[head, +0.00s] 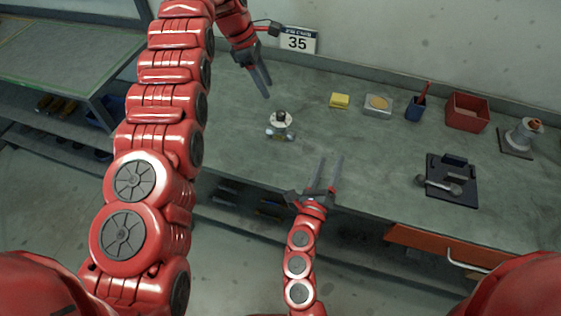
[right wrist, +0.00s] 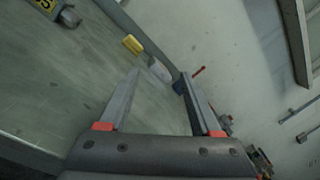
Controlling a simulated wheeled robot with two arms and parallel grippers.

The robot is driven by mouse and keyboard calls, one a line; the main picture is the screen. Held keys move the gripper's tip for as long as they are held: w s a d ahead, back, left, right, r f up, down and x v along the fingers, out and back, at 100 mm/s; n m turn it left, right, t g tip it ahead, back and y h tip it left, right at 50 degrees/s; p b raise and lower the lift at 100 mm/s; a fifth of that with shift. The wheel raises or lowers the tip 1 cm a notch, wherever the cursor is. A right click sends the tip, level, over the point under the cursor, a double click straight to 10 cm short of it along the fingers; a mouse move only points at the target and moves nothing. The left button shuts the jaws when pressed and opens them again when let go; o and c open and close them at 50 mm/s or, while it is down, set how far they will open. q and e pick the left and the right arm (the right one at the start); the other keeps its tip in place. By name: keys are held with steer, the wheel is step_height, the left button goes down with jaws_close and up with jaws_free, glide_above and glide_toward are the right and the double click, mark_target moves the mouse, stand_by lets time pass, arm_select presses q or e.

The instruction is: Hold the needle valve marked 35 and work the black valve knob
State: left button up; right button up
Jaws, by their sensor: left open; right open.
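The needle valve (head: 281,130) stands on the bench, with a pale round top and small metal ends at its foot. Its black knob (head: 280,115) is on top. A white sign reading 35 (head: 298,41) is at the wall behind it. My left gripper (head: 262,83) is open and empty, above and behind the valve, pointing down. My right gripper (head: 328,172) is open and empty near the bench's front edge, to the right of and nearer than the valve. In the right wrist view, part of a metal body with a yellow label (right wrist: 45,5), probably the valve, shows at the top left, cut off.
A yellow block (head: 339,101), a dish (head: 378,105), a blue cup (head: 414,110) and a red bin (head: 467,112) line the back. A black tray (head: 452,190) with tools and another fitting (head: 523,135) are at the right. The bench around the valve is clear.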

mark_target(280, 119)
steer(key=a+m+y, duration=0.1)
steer(key=a+y, duration=0.1)
steer(key=a, duration=0.2)
steer(key=a+m+y, duration=0.1)
steer(key=a+y, duration=0.1)
steer(key=a, duration=0.2)
steer(key=a+m+y, duration=0.2)
steer(key=a, duration=0.2)
steer(key=shift+w+f+y, duration=0.1)
steer(key=shift+w+y, duration=0.1)
steer(key=shift+y, duration=0.1)
steer(key=shift+w+a, duration=0.1)
steer(key=shift+a, duration=0.25)
steer(key=shift+w+a, duration=0.15)
steer(key=shift+w, duration=0.2)
steer(key=w, duration=1.5)
steer(key=shift+w, duration=0.65)
jaws_close()
